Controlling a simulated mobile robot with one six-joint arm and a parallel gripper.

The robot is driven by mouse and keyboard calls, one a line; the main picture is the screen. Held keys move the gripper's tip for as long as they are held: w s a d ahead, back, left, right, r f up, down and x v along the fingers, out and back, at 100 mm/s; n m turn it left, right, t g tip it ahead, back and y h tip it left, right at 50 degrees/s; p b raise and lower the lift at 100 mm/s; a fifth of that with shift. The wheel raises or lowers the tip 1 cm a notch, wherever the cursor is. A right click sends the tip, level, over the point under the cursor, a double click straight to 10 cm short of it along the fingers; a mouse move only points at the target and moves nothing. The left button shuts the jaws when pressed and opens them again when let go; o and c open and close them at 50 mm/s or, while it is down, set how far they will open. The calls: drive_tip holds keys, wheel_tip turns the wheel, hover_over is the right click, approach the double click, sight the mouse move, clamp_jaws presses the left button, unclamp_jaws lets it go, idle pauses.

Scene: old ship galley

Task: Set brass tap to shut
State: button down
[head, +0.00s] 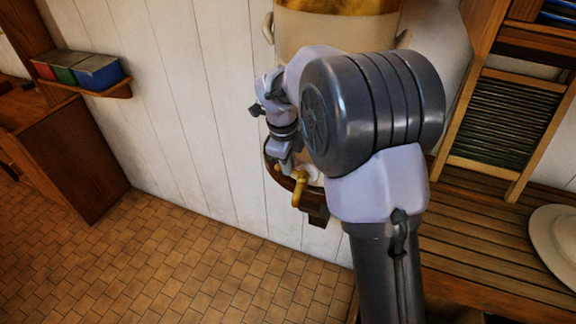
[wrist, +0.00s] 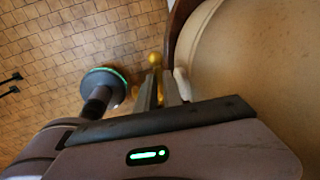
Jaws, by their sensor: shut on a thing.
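The brass tap (head: 299,188) sticks out low on the front of a large cream urn (head: 325,35) with a brass lid. In the wrist view a yellow brass knob (wrist: 155,59) of the tap shows just beyond my fingertips. My gripper (wrist: 160,92) is shut on the tap, its fingers close together beside the urn wall (wrist: 270,60). In the head view my arm covers much of the urn, and my gripper (head: 280,163) reaches down to the tap from above. The exact grip on the handle is hidden.
A dark wooden bracket (head: 316,212) is below the tap. A wall shelf (head: 112,91) with coloured boxes is at left. A washboard (head: 510,122) stands on a slatted bench (head: 455,235) at right, with a pale round dish (head: 557,245). The tiled floor at left is clear.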

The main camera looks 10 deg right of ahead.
drive_tip(key=c, duration=1.5)
unclamp_jaws()
wheel_tip(320, 180, up, 17)
drive_tip(key=s+a+p, duration=0.2)
drive_tip(key=p, duration=0.1)
drive_tip(key=shift+s, duration=0.4)
drive_tip(key=s+f+n+t+y+b, duration=0.1)
drive_tip(key=s+f+n+b, duration=0.4)
drive_tip(key=s, duration=0.4)
drive_tip(key=s+a+f+n+t+y+b, duration=0.1)
drive_tip(key=s+f+n+b, duration=0.5)
drive_tip(key=s+n, duration=0.3)
drive_tip(key=s+a+f+n+t+y+b, duration=0.1)
drive_tip(key=s+f+n+t+b, duration=0.1)
drive_tip(key=s+f+n+b, duration=0.3)
drive_tip(key=s+f+n, duration=0.2)
drive_tip(key=s, duration=0.2)
drive_tip(key=shift+s, duration=0.35)
